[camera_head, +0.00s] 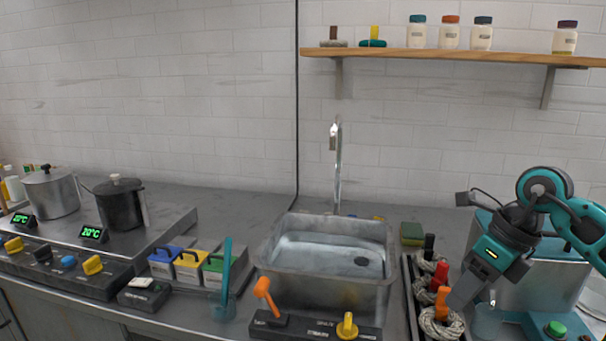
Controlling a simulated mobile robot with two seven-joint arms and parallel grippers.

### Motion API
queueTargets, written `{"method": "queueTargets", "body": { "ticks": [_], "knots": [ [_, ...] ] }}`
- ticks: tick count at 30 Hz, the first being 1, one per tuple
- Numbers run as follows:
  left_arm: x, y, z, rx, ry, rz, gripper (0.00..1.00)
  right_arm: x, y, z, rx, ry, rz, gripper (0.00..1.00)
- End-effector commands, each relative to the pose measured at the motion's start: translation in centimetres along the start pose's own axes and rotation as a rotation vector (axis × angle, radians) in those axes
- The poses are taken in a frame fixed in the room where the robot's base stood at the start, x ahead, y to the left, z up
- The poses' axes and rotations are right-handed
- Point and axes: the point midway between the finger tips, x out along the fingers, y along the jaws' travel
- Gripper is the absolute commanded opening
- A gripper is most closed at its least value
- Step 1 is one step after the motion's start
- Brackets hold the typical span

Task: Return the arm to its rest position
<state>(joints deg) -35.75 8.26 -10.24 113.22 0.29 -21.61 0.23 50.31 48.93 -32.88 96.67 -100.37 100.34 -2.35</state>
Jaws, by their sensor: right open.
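My right arm (546,190) comes in from the right edge, grey and teal. My right gripper (462,298) points down and to the left, over the right end of the counter. It is open, and I see nothing held in it. Pale wool skeins lie in a dark tray (410,297) beside the gripper: one with a black peg (429,242), one with a red peg (440,274) and one with an orange peg (442,300). The gripper partly covers the view near the skeins; whether it touches them I cannot tell. My left gripper is not in view.
A metal sink (325,286) with a tall tap (336,165) is left of the tray. A teal-and-grey machine (560,275) stands behind the right arm. Two pots (51,193) (118,205) stand on the stove at left. A wooden shelf (450,56) with jars hangs above.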

Motion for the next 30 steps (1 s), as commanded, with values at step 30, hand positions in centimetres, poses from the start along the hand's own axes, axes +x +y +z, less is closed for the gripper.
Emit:
{"method": "queueTargets", "body": {
  "ticks": [30],
  "knots": [
    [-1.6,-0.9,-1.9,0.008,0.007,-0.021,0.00,20.4,9.9,-8.8,2.660,-0.867,1.353,0.46]
  ]
}}
